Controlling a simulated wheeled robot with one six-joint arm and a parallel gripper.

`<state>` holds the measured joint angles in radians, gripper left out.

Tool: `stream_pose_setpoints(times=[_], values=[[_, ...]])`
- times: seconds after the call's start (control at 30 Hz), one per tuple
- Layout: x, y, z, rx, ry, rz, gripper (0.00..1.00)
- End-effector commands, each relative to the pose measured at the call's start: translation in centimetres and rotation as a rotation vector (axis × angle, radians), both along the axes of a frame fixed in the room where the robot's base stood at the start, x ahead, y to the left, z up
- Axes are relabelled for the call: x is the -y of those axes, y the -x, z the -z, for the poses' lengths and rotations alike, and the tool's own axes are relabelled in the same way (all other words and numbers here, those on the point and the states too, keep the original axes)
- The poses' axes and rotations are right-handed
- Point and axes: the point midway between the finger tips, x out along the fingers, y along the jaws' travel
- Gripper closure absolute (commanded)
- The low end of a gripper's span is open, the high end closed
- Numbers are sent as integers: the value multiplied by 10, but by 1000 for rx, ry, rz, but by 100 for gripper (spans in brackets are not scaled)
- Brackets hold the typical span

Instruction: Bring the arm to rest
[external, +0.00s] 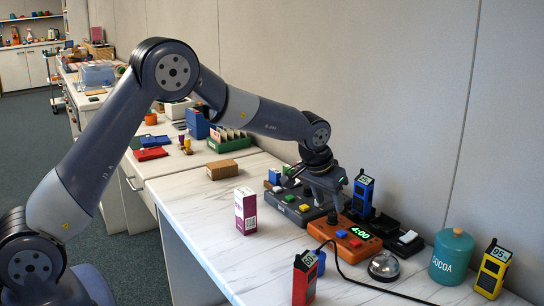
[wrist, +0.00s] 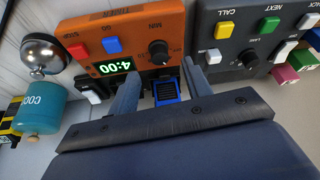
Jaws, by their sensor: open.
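My gripper (external: 328,196) points down over the counter (external: 215,218), low above the dark control box (external: 300,205) and the orange timer (external: 345,238), which reads 4:00. In the wrist view, my gripper (wrist: 160,88) has its two grey fingers apart. A blue device (wrist: 166,92) shows in the gap between them. In the external view, the blue device (external: 363,194) stands upright just right of the fingers. Nothing is clearly gripped. My arm is stretched out and bent over the counter from the left. Whether the fingertips touch anything cannot be told.
A purple-and-white carton (external: 245,210) stands left of the boxes. The wall is close behind. The counter's front left is clear.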

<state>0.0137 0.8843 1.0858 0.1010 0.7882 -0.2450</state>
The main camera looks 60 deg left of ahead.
Motion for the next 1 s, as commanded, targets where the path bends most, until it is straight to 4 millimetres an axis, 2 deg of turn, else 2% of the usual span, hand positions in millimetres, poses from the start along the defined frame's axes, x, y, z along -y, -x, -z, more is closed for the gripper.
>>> stream_pose_setpoints(times=[0.23,1.0], values=[[-3,-17,42,-3,0,0,53],[0,-17,38,-1,-1,-450,53]])
